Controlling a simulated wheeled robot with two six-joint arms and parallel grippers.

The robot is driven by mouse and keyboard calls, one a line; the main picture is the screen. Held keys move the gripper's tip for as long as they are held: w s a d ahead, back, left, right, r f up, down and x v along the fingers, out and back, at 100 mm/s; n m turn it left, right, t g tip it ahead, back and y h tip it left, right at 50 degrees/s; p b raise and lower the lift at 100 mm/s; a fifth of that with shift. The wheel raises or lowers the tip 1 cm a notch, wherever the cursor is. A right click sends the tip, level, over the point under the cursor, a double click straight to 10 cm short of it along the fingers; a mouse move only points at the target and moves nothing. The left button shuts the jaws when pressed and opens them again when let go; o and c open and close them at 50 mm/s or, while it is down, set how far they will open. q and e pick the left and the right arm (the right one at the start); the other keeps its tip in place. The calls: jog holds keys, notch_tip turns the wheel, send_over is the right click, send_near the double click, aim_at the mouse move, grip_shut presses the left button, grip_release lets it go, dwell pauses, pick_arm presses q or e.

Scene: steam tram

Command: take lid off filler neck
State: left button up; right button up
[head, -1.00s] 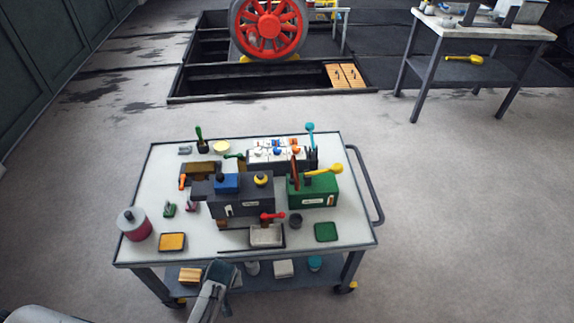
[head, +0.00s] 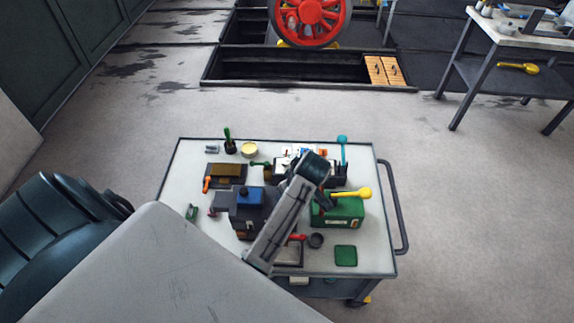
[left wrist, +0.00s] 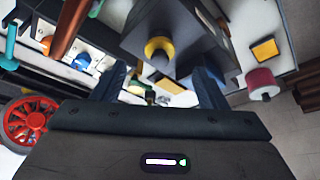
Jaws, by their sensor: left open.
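In the left wrist view a round yellow piece with a dark centre (left wrist: 158,48) stands on a dark grey box (left wrist: 185,25); it may be the lid on the filler neck, but I cannot tell for sure. My left gripper (left wrist: 160,85) is open, and the yellow piece shows beyond and between its fingers, apart from them. My right gripper is out of view.
A yellow-ended lever (head: 352,193) lies over the green box, close to my gripper. An upright cyan-topped tool (head: 342,148) stands behind. A green pad (head: 345,255) lies front right on the trolley (head: 180,180). A pit (head: 290,68) lies beyond clear floor.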

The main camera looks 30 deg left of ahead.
pick_arm(q)
jog(key=shift+w+a+f, duration=0.15)
jog(key=shift+a+f, duration=0.05)
jog(key=shift+f, duration=0.15)
jog(key=p+x, duration=0.1)
jog(key=x, duration=0.3)
jog(key=shift+p, duration=0.4)
jog(key=shift+a+f, duration=0.2)
jog(key=shift+f, duration=0.25)
jog(key=c, duration=1)
